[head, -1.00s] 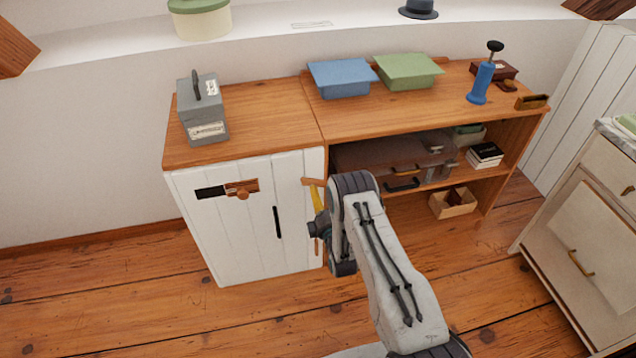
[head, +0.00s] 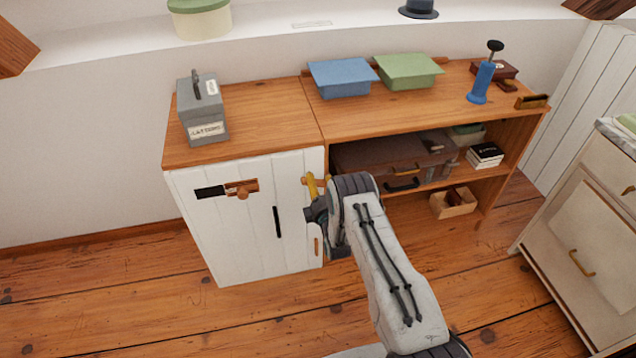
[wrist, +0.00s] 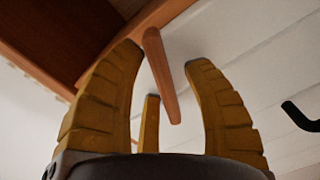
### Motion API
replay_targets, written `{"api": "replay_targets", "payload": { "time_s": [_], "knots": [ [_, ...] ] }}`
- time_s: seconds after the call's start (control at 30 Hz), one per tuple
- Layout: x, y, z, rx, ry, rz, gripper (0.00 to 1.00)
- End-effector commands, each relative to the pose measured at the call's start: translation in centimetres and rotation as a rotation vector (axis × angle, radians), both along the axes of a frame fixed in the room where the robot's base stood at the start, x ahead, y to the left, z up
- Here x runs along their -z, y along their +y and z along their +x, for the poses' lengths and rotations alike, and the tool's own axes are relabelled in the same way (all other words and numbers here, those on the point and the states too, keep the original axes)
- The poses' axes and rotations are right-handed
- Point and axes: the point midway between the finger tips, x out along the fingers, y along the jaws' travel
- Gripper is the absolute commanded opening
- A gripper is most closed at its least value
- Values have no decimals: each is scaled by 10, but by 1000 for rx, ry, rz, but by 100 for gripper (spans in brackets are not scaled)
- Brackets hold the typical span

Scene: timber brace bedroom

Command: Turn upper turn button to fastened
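The upper turn button (head: 304,181) is a small wooden bar near the top right edge of the white cabinet door (head: 240,250). In the head view it lies roughly level and is partly hidden by a yellow finger. My gripper (head: 312,186) is at the button, in front of the door edge. In the wrist view the turn button (wrist: 163,75) is a slim wooden bar between the spread yellow fingers of my gripper (wrist: 170,65). Gaps show on both sides of the bar, so the gripper is open around it. Contact with a finger cannot be made out.
A lower turn button (head: 317,246) stands upright on the same door edge. Open shelves with a brown suitcase (head: 375,155) adjoin at right. Floor in front is clear.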

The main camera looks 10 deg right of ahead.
Motion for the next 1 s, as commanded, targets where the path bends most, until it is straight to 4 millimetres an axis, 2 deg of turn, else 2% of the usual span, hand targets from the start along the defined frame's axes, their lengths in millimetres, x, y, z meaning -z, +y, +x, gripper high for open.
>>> {"api": "replay_targets", "payload": {
  "time_s": [0.07,0.47,0.77,1.0],
  "knots": [
    [0,0,0,0,0,0,37],
    [0,0,0,0,1,0,1],
    [3,0,0,0,1,-8,0],
    [6,0,1,-1,-1,-84,0]
  ]
}}
